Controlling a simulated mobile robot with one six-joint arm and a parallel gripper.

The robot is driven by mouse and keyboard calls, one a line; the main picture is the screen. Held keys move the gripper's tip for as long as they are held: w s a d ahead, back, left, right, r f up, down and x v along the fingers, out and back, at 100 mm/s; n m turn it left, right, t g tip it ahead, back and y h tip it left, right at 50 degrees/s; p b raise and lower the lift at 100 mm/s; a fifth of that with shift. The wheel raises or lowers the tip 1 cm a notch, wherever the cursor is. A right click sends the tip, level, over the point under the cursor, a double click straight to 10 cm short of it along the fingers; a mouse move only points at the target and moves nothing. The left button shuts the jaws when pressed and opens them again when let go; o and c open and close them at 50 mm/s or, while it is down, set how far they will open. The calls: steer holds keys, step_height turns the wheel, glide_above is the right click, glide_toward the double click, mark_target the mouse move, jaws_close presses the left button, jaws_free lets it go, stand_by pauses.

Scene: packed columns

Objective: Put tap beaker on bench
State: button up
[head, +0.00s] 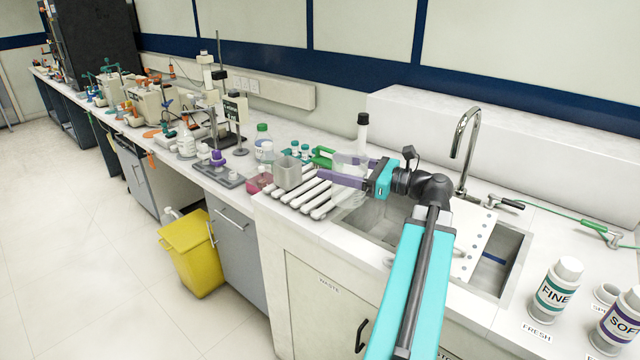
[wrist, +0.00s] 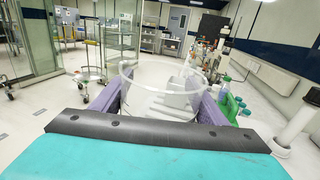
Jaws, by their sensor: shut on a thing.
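A clear glass beaker (head: 347,195) is held up over the left side of the sink, beside the white slatted rack. My gripper (head: 336,170) is shut on it, with a purple finger on either side. In the wrist view the clear beaker (wrist: 166,100) stands between the purple fingers, its round rim facing the camera. Whether it holds liquid cannot be told. The white bench (head: 555,225) runs along the wall around the sink.
The sink (head: 375,212) has a tap (head: 462,145) behind it. The slatted rack (head: 316,202) bears a grey square pot (head: 287,173). Bottles (head: 263,138) and small green-capped vials (head: 300,150) stand close behind. Labelled jars (head: 556,290) stand at right. Bench space right of the sink is partly clear.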

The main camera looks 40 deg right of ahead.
steer(key=w+d, duration=0.3)
steer(key=w, duration=0.4)
steer(key=w+d+f+p, duration=0.1)
steer(key=w+d, duration=0.2)
steer(key=w, duration=0.4)
steer(key=shift+w+d+f, duration=0.15)
steer(key=shift+w+f, duration=0.1)
steer(key=shift+w, duration=0.15)
steer(key=shift+f, duration=0.1)
steer(key=shift+f+p, duration=0.5)
steer(key=shift+f, duration=1.15)
steer(key=shift+f, duration=0.1)
steer(key=o, duration=1)
steer(key=shift+o, duration=0.2)
